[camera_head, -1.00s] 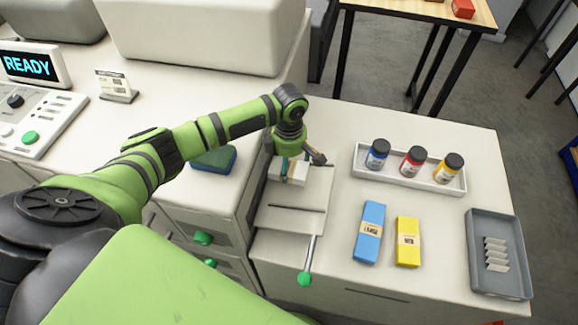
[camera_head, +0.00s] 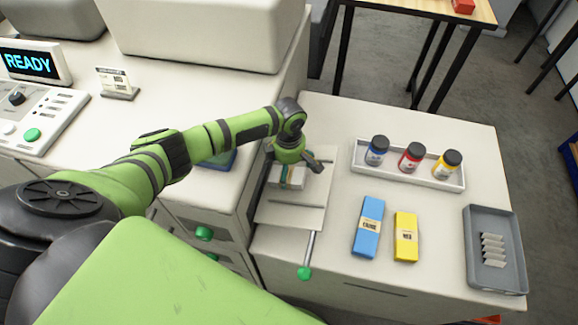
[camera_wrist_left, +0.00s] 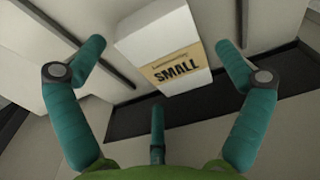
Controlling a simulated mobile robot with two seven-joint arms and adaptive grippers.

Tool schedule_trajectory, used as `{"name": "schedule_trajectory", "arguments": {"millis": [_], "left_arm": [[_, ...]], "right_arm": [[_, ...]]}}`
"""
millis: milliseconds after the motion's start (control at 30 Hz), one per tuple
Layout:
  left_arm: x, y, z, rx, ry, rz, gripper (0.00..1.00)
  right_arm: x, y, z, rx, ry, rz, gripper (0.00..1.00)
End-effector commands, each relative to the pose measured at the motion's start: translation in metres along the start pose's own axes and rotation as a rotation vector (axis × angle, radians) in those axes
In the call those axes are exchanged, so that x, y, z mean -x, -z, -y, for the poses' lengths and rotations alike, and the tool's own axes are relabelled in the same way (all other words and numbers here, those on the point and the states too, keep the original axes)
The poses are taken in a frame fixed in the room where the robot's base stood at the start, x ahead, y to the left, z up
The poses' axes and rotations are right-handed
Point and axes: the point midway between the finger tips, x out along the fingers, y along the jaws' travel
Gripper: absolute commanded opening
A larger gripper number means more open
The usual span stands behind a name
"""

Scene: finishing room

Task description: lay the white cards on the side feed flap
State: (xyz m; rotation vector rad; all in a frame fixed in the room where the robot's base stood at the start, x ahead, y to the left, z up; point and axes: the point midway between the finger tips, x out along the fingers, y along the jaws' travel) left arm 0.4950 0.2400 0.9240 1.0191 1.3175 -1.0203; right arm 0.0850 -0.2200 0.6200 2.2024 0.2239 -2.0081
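The white cards are a white block with a tan label reading SMALL, seen close in the left wrist view (camera_wrist_left: 165,45). In the head view the white cards (camera_head: 293,183) are at the upper part of the side feed flap (camera_head: 290,215), partly hidden by my left gripper (camera_head: 288,172). The flap is a pale panel with a thin dark bar across it. My left gripper is right over the cards. In the wrist view its teal fingers stand apart around the block, with gaps beside it, so it is open. Whether the block lies flat on the flap is hard to tell. My right gripper is out of view.
A blue pack (camera_head: 368,226) and a yellow pack (camera_head: 406,237) lie right of the flap. A white tray (camera_head: 410,177) holds three bottles. A grey tray (camera_head: 478,280) holds small pale pieces. A green-knobbed lever (camera_head: 304,273) sticks out at the front.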

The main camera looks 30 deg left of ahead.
Motion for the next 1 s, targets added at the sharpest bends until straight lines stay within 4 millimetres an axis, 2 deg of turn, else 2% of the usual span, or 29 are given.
{"name": "schedule_trajectory", "arguments": {"millis": [167, 333, 800, 1000], "left_arm": [[0.001, 0.0, 0.0, 0.0, -0.001, 0.0, 1.0], [0.012, -0.001, -0.001, 0.0, -0.002, 0.003, 1.0], [0.104, 0.0, -0.001, -0.002, -0.005, 0.002, 1.0], [0.123, -0.001, 0.0, 0.0, -0.002, 0.001, 1.0]], "right_arm": [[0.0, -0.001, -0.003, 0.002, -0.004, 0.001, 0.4], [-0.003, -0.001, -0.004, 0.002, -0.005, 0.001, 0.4], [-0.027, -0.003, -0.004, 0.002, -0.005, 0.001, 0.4], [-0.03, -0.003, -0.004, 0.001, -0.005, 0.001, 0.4]]}}
